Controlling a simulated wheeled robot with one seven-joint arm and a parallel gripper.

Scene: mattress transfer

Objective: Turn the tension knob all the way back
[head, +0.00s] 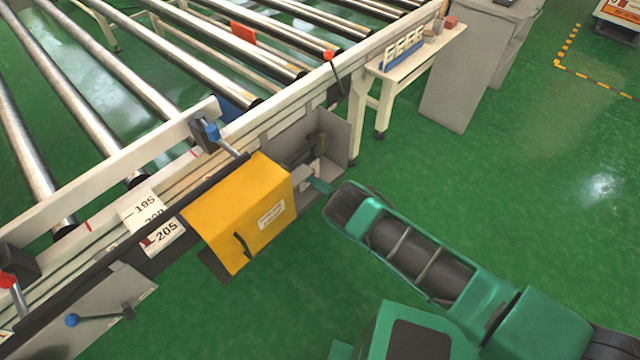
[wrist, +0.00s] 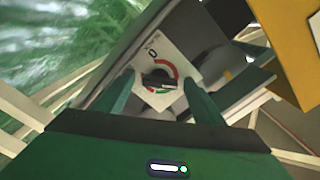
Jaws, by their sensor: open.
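The tension knob (wrist: 159,82) is a dark bar-shaped knob on a white dial plate (wrist: 149,54) with a red and green arc and a 0 mark. In the wrist view my gripper (wrist: 158,84) is open, with one green finger on each side of the plate and the knob between them in the picture. I cannot tell whether the fingers touch anything. In the head view my gripper (head: 318,187) reaches into the grey housing (head: 336,148) beside the yellow box; the knob is too small to make out there.
The yellow box (head: 240,212) with a black handle stands close left of my gripper. A blue-tipped lever (head: 212,131) and a red-tipped lever (head: 329,56) stick up along the roller frame. A small table (head: 447,40) stands behind.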

